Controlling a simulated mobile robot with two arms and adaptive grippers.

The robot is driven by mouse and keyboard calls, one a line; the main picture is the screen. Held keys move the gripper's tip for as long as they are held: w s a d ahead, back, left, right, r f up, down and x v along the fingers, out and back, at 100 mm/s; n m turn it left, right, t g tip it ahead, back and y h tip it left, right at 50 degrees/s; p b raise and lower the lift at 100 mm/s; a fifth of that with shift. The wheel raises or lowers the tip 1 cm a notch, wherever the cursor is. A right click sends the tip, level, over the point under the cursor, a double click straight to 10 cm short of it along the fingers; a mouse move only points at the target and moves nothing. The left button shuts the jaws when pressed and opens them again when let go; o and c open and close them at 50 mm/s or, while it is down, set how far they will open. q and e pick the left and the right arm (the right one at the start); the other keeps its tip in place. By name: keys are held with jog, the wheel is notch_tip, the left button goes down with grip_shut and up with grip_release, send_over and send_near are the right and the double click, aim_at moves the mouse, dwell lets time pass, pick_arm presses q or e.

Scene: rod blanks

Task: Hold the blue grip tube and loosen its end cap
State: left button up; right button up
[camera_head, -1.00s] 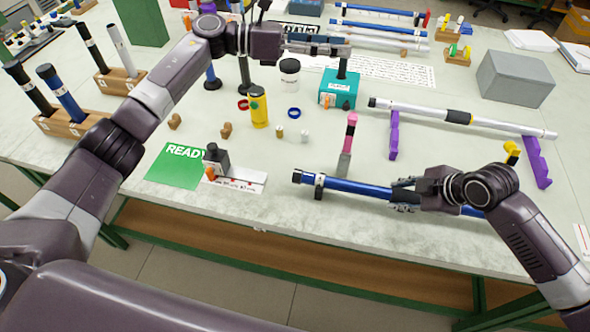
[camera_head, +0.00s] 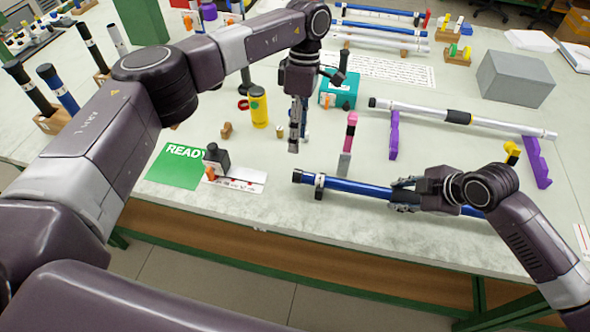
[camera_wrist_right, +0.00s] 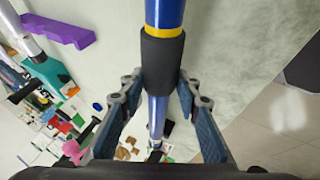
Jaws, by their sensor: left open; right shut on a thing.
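The blue grip tube (camera_head: 353,186) lies along the front part of the table. Its black end cap (camera_head: 297,176) is at the left end, with a dark ring (camera_head: 319,184) just beside it. My right gripper (camera_head: 400,194) is shut on the tube. In the right wrist view the fingers of my right gripper (camera_wrist_right: 160,95) flank the tube's black sleeve (camera_wrist_right: 162,62), with a yellow band above it. My left gripper (camera_head: 294,138) is open, points down and hangs above the table behind the end cap, apart from the tube. It holds nothing that I can see.
A pink and grey piece (camera_head: 349,140) stands just behind the tube. A yellow bottle (camera_head: 259,108), a teal box (camera_head: 338,90) and a small black device (camera_head: 216,158) by the green READY mat (camera_head: 176,168) stand nearby. A silver rod (camera_head: 420,111) lies on purple supports (camera_head: 394,136).

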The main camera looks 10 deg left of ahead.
aim_at(295, 170)
pick_arm(q)
jog(key=x, duration=1.1)
jog(key=shift+s, duration=0.1)
jog(key=c, duration=1.2)
jog(key=shift+w+f+g, duration=0.1)
jog(key=shift+w+g, duration=0.1)
jog(key=shift+g, duration=0.6)
jog(key=shift+s+d, duration=0.1)
jog(key=o, duration=1.2)
